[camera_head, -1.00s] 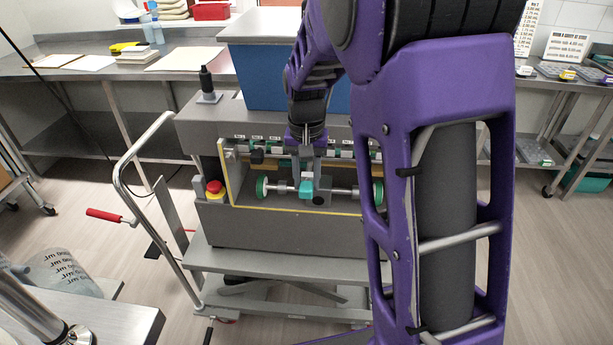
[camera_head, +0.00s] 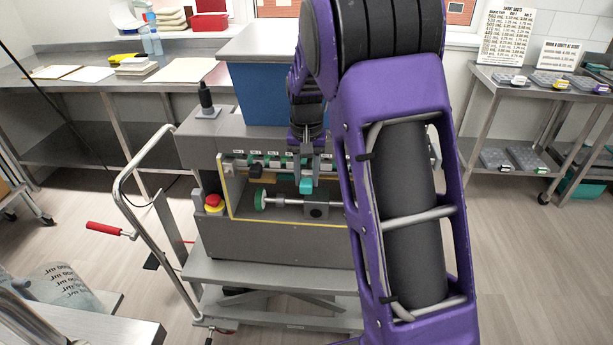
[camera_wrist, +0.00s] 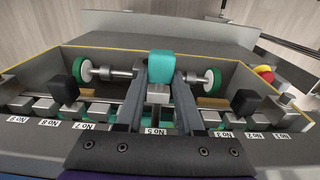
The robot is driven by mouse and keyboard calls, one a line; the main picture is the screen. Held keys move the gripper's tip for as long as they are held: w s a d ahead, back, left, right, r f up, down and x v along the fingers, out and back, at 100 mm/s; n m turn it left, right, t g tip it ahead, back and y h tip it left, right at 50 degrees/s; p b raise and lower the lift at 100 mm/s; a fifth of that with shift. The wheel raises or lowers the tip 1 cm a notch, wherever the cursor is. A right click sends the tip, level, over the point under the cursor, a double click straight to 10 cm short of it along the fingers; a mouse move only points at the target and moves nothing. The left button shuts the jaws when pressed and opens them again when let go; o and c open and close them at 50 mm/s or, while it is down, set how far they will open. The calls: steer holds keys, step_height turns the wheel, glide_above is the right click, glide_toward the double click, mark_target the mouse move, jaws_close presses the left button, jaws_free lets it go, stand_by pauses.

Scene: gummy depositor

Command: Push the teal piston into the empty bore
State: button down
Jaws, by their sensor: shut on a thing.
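The teal piston (camera_head: 306,186) is a small block held between the fingers of my gripper (camera_head: 306,177), in front of the machine's row of numbered stations. In the wrist view the teal piston (camera_wrist: 162,64) sits at the tips of my gripper (camera_wrist: 161,76), which is shut on it. A grey block and the "No 5" label (camera_wrist: 155,131) show between the fingers. The empty bore cannot be made out; my fingers and the piston cover part of the row.
A shaft with green-rimmed wheels (camera_head: 261,199) and a grey block (camera_head: 315,208) runs across the machine's yellow-edged recess. Black-topped pieces (camera_wrist: 246,101) stand in the row on both sides of my fingers. A red stop button (camera_head: 213,200) is at the left.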

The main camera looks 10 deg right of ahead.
mark_target(308, 169)
steer(key=shift+w, duration=0.1)
steer(key=shift+w+d+p, duration=0.2)
steer(key=shift+w+p, duration=0.1)
steer(key=shift+w, duration=0.35)
steer(key=shift+w+d+p, duration=0.25)
steer(key=shift+w+p, duration=0.1)
steer(key=shift+w, duration=0.25)
steer(key=shift+w+d+p, duration=0.2)
steer(key=shift+w+p, duration=0.1)
steer(key=shift+w, duration=0.35)
steer(key=shift+c, duration=2.3)
jaws_free()
steer(key=shift+r, duration=0.1)
step_height(308, 169, up, 17)
steer(key=shift+s+a+r, duration=0.15)
steer(key=shift+s, duration=0.25)
